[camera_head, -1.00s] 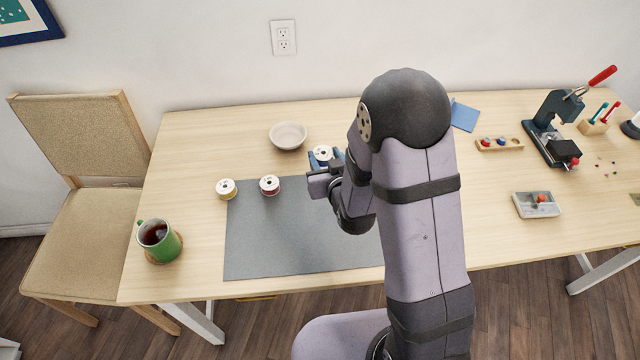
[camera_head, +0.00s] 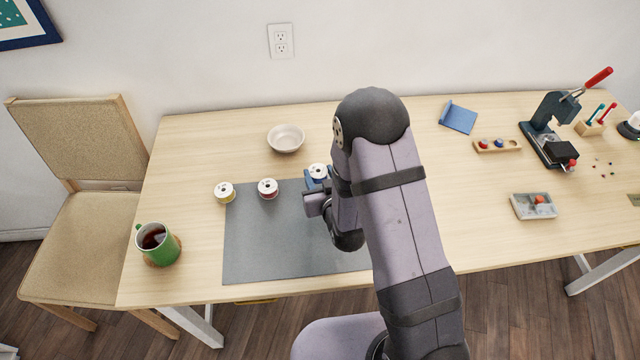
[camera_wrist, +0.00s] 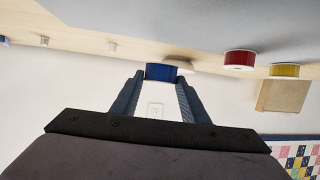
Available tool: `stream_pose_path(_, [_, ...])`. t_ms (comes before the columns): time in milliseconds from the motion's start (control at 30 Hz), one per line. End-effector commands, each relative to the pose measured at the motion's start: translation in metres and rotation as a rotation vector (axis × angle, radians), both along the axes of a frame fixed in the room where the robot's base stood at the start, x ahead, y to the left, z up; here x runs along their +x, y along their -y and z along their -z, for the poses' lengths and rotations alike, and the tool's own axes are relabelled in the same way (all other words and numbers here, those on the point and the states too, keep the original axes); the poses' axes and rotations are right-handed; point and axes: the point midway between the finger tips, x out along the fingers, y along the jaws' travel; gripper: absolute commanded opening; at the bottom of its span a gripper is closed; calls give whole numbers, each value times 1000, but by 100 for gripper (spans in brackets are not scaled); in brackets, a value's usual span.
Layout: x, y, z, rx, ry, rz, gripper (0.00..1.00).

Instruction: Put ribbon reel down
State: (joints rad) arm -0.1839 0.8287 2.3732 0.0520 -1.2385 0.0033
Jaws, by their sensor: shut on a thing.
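My gripper (camera_head: 317,180) is shut on a ribbon reel with white flanges (camera_head: 318,171), at the back edge of the grey mat (camera_head: 260,245). In the wrist view the blue ribbon reel (camera_wrist: 160,72) sits between the two fingertips of my gripper (camera_wrist: 160,80). A red ribbon reel (camera_head: 268,188) stands to its left at the mat's back edge. A yellow ribbon reel (camera_head: 224,192) stands further left at the mat's corner. The arm hides part of the mat. I cannot tell whether the held reel touches the surface.
A white bowl (camera_head: 286,138) stands behind the reels. A green mug (camera_head: 157,243) is at the front left. A blue folded piece (camera_head: 458,117), a wooden block with small pieces (camera_head: 497,146), a press (camera_head: 550,140) and a grey tray (camera_head: 534,206) are on the right.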

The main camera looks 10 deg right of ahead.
Motion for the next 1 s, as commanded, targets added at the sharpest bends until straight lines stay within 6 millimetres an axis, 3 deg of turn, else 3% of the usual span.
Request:
stream_pose_path(167, [0, 0, 4, 0, -1, 0, 19])
stream_pose_path(500, [0, 0, 37, 0, -2, 0, 19])
stream_pose_path(1000, [0, 0, 45, 0, 1, 0, 19])
